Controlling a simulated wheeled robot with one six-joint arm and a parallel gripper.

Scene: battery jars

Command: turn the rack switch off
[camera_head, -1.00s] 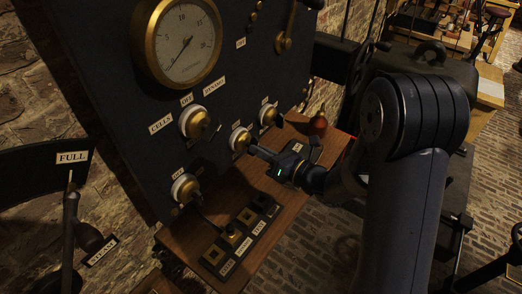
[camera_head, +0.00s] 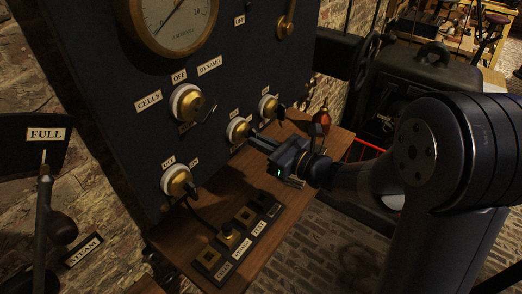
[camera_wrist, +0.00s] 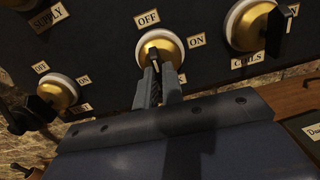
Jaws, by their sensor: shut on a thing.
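The middle of the three small brass switches (camera_head: 237,129) on the dark panel is the one at my gripper (camera_head: 259,139). It also shows in the wrist view (camera_wrist: 171,43), with an OFF plate above and an ON plate to its right. Its name plate is hidden, so I cannot read whether it says rack. My gripper (camera_wrist: 159,86) is shut on its dark handle, fingers reaching up from below. Which plate the handle points to is unclear.
A COILS switch (camera_wrist: 250,25) is close to the right, and another switch (camera_wrist: 58,92) is lower left. A larger selector (camera_head: 187,103) sits above left. A wooden shelf (camera_head: 262,243) with a block of sockets lies below.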

